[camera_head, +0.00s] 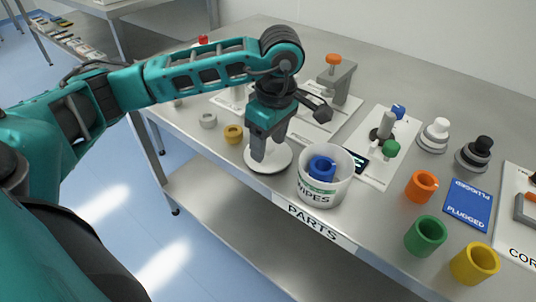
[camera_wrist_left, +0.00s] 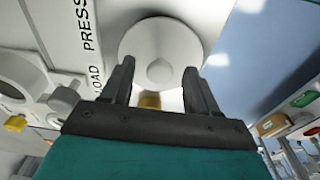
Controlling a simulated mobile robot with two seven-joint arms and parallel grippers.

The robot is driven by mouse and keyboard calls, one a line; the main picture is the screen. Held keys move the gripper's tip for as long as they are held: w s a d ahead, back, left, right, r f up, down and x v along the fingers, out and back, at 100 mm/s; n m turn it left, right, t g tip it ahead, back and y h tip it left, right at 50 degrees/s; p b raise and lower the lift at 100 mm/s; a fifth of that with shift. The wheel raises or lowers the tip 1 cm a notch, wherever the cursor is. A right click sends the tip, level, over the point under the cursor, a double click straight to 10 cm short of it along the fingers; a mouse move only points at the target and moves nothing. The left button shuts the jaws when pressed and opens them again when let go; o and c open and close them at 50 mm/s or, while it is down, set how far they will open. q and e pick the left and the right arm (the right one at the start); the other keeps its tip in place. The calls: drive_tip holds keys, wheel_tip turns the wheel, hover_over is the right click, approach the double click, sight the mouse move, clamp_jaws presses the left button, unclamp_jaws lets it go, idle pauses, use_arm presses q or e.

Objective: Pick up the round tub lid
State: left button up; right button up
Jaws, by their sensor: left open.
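The round tub lid (camera_head: 281,164) is a white disc lying flat on the steel table, left of the white WIPES tub (camera_head: 313,194). In the left wrist view the lid (camera_wrist_left: 140,40) shows a small round knob at its middle. My left gripper (camera_head: 264,153) points down over the lid and hides part of it. In the wrist view its open fingers (camera_wrist_left: 159,66) stand on either side of the knob, with nothing held. Whether the fingers touch the lid cannot be told. My right gripper is not in view.
Orange (camera_head: 421,187), green (camera_head: 426,236) and yellow (camera_head: 474,264) cups stand right. The table's front edge with a PARTS label (camera_head: 315,222) is near.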

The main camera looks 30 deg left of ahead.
use_arm(q)
drive_tip(key=c, duration=1.1)
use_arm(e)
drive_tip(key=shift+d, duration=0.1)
use_arm(q)
drive_tip(key=shift+r, duration=0.2)
